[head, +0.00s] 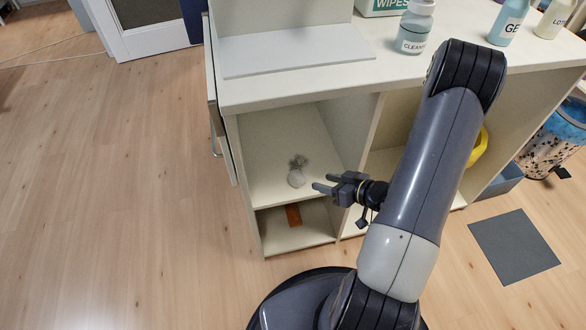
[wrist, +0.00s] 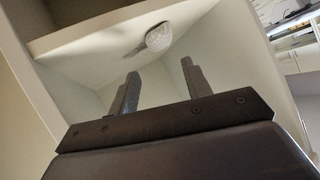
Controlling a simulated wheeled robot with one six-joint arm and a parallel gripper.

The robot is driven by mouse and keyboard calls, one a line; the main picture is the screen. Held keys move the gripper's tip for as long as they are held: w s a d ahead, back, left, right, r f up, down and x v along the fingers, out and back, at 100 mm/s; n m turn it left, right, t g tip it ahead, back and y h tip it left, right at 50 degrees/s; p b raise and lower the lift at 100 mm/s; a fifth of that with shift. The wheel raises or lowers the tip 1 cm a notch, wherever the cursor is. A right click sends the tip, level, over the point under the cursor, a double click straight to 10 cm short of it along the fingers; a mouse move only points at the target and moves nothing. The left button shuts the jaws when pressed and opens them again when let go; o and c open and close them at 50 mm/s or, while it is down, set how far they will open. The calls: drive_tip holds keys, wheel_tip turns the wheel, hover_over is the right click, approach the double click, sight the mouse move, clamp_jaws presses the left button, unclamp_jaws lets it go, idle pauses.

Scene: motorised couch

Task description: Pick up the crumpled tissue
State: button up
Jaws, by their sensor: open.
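The crumpled tissue (head: 296,179) is a small whitish lump on the upper shelf of the cabinet's left open compartment. It also shows in the wrist view (wrist: 159,38), near the top and beyond the fingertips. My gripper (head: 328,183) is open and empty, just right of the tissue in the head view. In the wrist view its two fingers (wrist: 160,71) stand apart with a clear gap to the tissue. Nothing touches the tissue from my side.
A small greyish thing (head: 298,161) lies right behind the tissue. An orange-brown block (head: 293,215) is on the shelf below. The cabinet (head: 235,160) has side walls and a divider around the compartment. A cleaner bottle (head: 414,28) stands on top. The floor to the left is clear.

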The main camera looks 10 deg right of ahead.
sight(300, 176)
drive_tip(key=b+x, duration=0.3)
drive_tip(key=x, duration=0.6)
drive_tip(key=shift+s+f, duration=0.1)
drive_tip(key=shift+f, duration=0.15)
drive_tip(key=shift+w+a+f, duration=0.15)
drive_tip(key=shift+w+a, duration=0.15)
drive_tip(key=shift+w, duration=0.1)
drive_tip(key=shift+c, duration=0.3)
drive_tip(key=c, duration=0.5)
drive_tip(key=shift+c, duration=0.2)
